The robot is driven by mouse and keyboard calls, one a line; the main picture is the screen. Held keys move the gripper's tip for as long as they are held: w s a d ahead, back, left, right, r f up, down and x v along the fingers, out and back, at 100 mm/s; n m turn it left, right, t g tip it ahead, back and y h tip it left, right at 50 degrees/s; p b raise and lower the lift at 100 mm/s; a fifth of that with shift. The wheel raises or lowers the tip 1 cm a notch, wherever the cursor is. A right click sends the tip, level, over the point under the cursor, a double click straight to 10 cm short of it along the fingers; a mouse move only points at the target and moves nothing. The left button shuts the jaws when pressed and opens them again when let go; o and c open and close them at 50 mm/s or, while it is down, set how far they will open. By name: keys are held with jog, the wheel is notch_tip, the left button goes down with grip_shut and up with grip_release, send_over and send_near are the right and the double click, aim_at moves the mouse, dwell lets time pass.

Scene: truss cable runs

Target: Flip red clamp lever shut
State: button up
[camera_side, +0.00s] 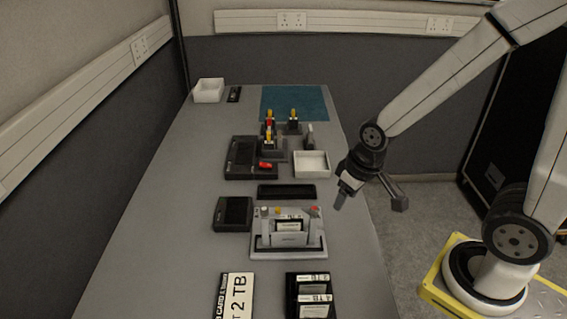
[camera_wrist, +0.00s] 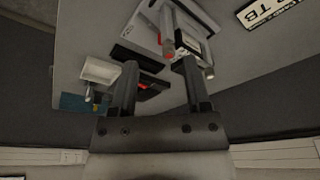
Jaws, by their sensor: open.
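The red lever (camera_side: 266,165) lies on the right part of a dark, low device (camera_side: 243,158) in the side view. Its exact angle is too small to tell. In the wrist view a small red part (camera_wrist: 143,86), probably the same lever, shows between the fingers on a dark block. My gripper (camera_side: 339,205) hangs above the table's right edge, to the right of the lever and nearer the camera, touching nothing. In the wrist view my gripper (camera_wrist: 159,63) has its two fingers wide apart with nothing held between them.
Yellow-topped posts (camera_side: 294,115) stand behind the lever. A white tray (camera_side: 311,164) is right of it. A dark bar (camera_side: 286,191) and a grey dock (camera_side: 289,242) lie nearer. The table's left side is clear.

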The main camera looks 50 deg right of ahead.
jog(key=shift+w, duration=0.15)
jog(key=c, duration=0.7)
jog(key=w+n, duration=0.2)
jog(key=n, duration=0.1)
jog(key=w+f+n+g, duration=0.1)
jog(key=n, duration=0.1)
jog(key=shift+w+d, duration=0.3)
jog(key=shift+w, duration=0.05)
jog(key=w+d+f+n+g+y, duration=0.1)
jog(key=w+f+n, duration=0.2)
jog(key=w+n, duration=0.2)
jog(key=w+f+n+g+y, duration=0.1)
jog(key=w+n, duration=0.4)
jog(key=n, duration=0.6)
jog(key=shift+w+d+f+n+g+y, duration=0.35)
jog(key=shift+f+y, duration=0.45)
jog(key=shift+f, duration=0.6)
jog(key=shift+s, duration=0.1)
